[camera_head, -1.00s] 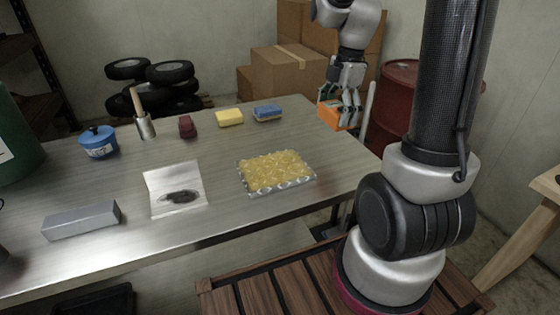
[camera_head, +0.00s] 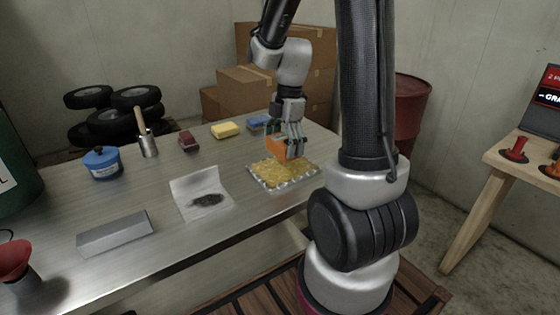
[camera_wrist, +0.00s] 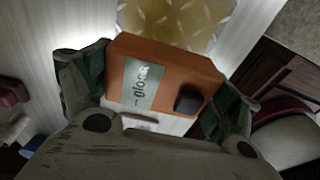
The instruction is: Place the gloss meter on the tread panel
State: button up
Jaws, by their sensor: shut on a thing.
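The gloss meter (camera_wrist: 160,78) is an orange block with a pale green label reading "gloss" and a dark button. My gripper (camera_wrist: 155,95) is shut on it, one finger on each side. In the head view my gripper (camera_head: 292,142) holds the gloss meter (camera_head: 277,148) just above or at the far edge of the tread panel; contact cannot be told. The tread panel (camera_head: 285,177) is a yellow plate with a raised pattern and a clear, bumpy rim, flat on the metal table. In the wrist view the panel (camera_wrist: 175,18) shows beyond the meter.
A red barrel (camera_head: 411,105) stands behind.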

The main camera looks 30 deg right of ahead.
aim_at(283, 167)
jog(key=shift+f, duration=2.3)
jog(key=o, duration=0.9)
jog(key=shift+f, duration=0.1)
jog(key=shift+o, duration=0.2)
jog(key=r, duration=0.4)
jog(key=d+r, duration=0.1)
jog(key=r, duration=0.7)
jog(key=shift+d, duration=0.2)
jog(key=s+a+r+m+t, duration=0.2)
jog(key=s+r+m, duration=0.1)
jog(key=s+m, duration=0.5)
jog(key=s+a+r+m+t+h, duration=0.1)
jog(key=s+r+m, duration=0.3)
jog(key=s+m, duration=0.4)
jog(key=shift+s+a+m+t, duration=0.25)
jog(key=shift+a+m+t, duration=0.5)
jog(key=shift+m, duration=0.45)
